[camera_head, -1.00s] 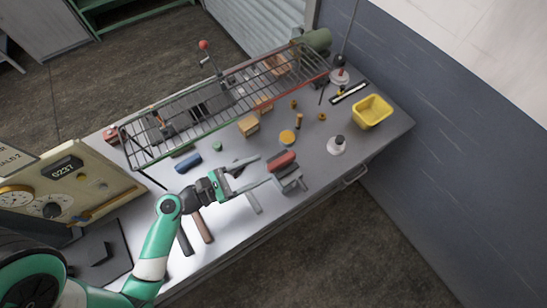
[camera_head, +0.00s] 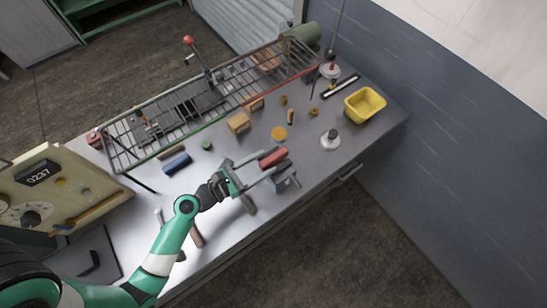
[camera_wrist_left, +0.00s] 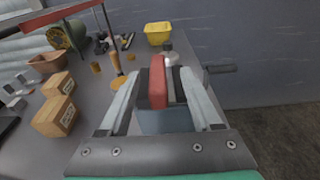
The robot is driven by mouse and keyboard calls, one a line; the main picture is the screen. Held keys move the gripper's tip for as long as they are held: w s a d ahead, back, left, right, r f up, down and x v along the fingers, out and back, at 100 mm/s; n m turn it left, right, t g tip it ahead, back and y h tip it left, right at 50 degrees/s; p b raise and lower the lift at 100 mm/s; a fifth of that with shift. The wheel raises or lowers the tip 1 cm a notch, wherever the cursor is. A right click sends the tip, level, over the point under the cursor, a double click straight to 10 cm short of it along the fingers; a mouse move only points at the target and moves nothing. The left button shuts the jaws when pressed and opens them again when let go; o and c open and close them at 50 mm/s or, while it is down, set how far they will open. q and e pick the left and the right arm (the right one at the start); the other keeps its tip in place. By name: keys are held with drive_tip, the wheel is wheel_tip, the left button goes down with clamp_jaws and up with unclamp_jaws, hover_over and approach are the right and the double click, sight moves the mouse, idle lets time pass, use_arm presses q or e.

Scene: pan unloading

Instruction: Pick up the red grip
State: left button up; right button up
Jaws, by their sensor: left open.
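The red grip (camera_head: 273,158) is a short red bar on a grey metal fixture (camera_head: 285,177) near the front edge of the bench. In the left wrist view the red grip (camera_wrist_left: 158,84) stands in the gap between my two fingers, with space on both sides. My left gripper (camera_head: 265,165) is open, its fingers pointing at the grip; it also shows in the left wrist view (camera_wrist_left: 159,82). The grip's lower part and the fixture are partly hidden by the fingers. My right gripper is in neither view.
A wire rack (camera_head: 215,105) spans the back of the bench. A yellow bin (camera_head: 365,104), a wooden block (camera_head: 238,122), a blue cylinder (camera_head: 177,163) and a grey weight-like piece (camera_head: 330,140) stand around. The bench edge is close to the front.

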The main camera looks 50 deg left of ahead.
sight(272, 157)
use_arm(q)
drive_tip(key=w, duration=0.4)
drive_tip(key=shift+w+f, duration=0.3)
drive_tip(key=shift+f, duration=0.05)
clamp_jaws()
